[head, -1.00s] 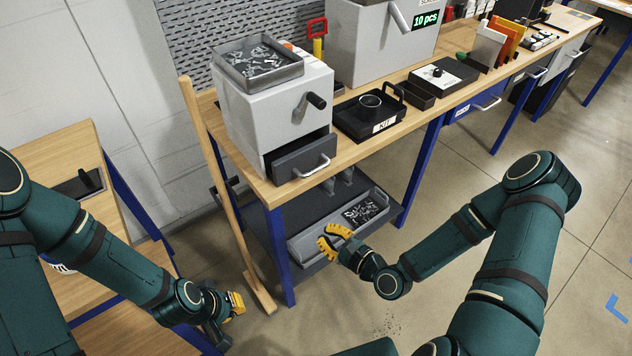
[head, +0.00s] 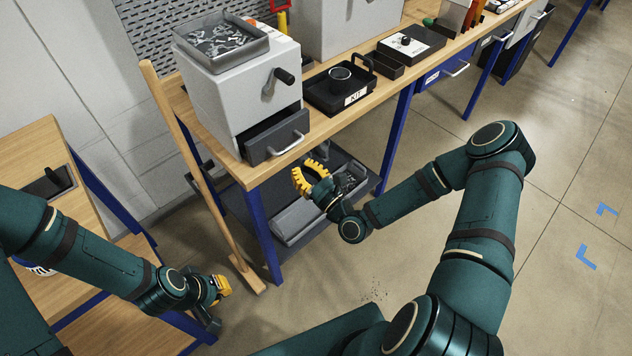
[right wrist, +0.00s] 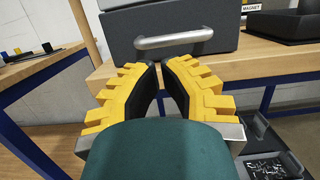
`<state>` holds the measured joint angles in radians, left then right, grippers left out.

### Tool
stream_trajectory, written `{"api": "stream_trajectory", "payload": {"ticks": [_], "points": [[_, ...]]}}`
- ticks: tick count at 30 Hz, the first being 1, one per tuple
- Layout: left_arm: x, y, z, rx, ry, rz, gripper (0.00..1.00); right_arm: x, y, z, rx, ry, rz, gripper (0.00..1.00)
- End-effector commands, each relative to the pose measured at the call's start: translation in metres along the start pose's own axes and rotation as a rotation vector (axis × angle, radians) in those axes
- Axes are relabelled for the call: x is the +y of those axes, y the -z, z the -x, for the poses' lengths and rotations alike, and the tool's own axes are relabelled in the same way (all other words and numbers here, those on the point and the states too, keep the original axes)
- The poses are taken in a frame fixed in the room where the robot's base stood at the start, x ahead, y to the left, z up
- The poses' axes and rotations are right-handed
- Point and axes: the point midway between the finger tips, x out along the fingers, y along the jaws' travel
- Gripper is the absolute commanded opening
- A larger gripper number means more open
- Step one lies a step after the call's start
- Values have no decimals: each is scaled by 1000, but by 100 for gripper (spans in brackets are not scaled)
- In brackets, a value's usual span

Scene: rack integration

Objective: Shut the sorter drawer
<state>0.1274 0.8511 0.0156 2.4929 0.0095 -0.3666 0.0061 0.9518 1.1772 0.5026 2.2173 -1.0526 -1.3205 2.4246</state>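The grey sorter box (head: 245,95) stands at the near left end of the bench, with a tray of metal parts on top and a black-knobbed crank. Its dark drawer (head: 262,146) sticks out at the front, partly open. The drawer's silver handle (right wrist: 174,40) shows in the right wrist view, ahead of my right gripper (right wrist: 158,64). That gripper's yellow-backed fingers lean together, with only a narrow gap showing and nothing held; it is apart from the handle. In the head view it is below and right of the drawer. My left gripper (head: 222,286) hangs low at left, its fingers unclear.
A black kit tray (head: 340,95) stands on the bench right of the sorter. A grey bin (head: 297,222) is on the lower shelf beneath. A wooden pole (head: 195,165) leans at the bench's left end. Floor in front is free.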

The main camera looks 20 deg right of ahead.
Motion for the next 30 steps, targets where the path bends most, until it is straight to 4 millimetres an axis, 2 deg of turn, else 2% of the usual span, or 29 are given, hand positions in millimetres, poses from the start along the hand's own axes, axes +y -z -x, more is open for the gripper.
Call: {"api": "stream_trajectory", "payload": {"ticks": [3,7,12,23,30], "points": [[0,1,1,2,0,0,0,1,0,-20,0,-2,2,0],[1,1,2,2,0,1,0,0,0,-34,0,-1,1,0],[1,1,2,3,0,1,0,0,0,-43,0,-1,1,0],[0,1,1,2,0,0,0,0,1,-45,1,-1,1,0],[-6,-7,-16,-14,-1,-4,0,0,11,-78,-1,-2,3,0]]}}
